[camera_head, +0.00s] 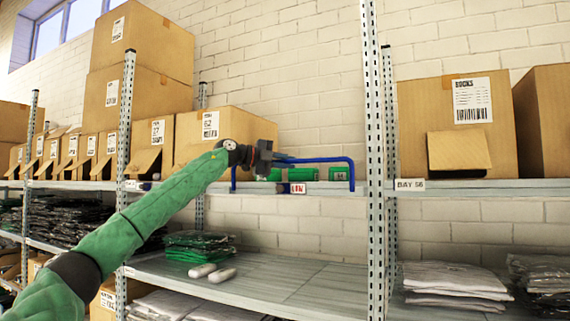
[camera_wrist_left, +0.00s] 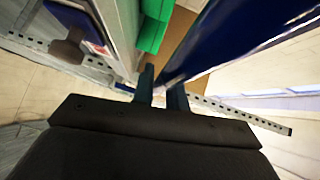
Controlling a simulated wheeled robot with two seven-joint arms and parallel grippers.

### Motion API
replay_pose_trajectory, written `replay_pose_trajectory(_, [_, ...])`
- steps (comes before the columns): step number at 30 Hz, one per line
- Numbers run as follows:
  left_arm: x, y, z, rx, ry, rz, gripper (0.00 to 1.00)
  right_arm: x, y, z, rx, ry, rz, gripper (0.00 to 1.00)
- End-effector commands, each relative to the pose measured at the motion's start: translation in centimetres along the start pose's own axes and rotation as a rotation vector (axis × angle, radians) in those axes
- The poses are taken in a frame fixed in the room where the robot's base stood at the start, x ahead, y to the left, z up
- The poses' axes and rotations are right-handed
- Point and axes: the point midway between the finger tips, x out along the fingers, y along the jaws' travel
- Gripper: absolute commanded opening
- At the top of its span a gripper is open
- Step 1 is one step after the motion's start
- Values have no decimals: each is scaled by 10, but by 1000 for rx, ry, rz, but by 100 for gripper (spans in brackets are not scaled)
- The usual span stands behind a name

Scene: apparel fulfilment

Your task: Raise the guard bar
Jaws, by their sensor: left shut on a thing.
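The blue guard bar (camera_head: 325,159) spans the front of the upper shelf bay, with a bent end going down at each side. Its top rail stands above the shelf edge. My left gripper (camera_head: 274,159) is at the left-middle part of the rail, shut on it; the gripper hides part of the bar. In the left wrist view the bar (camera_wrist_left: 235,42) is large and close, running up to the right from the fingers (camera_wrist_left: 162,88). My right gripper is in neither view.
Green items (camera_head: 304,174) sit behind the bar. A metal upright (camera_head: 375,150) stands just right of it. Cardboard boxes (camera_head: 218,126) fill the shelf to the left; another box (camera_head: 458,125) is at right. The lower shelf (camera_head: 300,283) is partly bare.

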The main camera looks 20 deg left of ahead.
Motion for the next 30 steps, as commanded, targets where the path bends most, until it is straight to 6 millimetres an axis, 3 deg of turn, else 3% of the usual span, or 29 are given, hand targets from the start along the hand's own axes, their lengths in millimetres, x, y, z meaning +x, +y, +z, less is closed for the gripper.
replay_pose_trajectory(13, [0,-2,0,-7,1,5,0,0,2,0,-1,-1,1,74])
replay_pose_trajectory(14, [0,-2,0,-7,1,5,16,0,2,0,-1,0,1,74])
replay_pose_trajectory(17, [0,-2,0,-7,1,5,36,0,1,0,-1,0,1,74])
replay_pose_trajectory(30, [-9,2,1,-7,0,5,36,9,-3,0,1,0,-2,74])
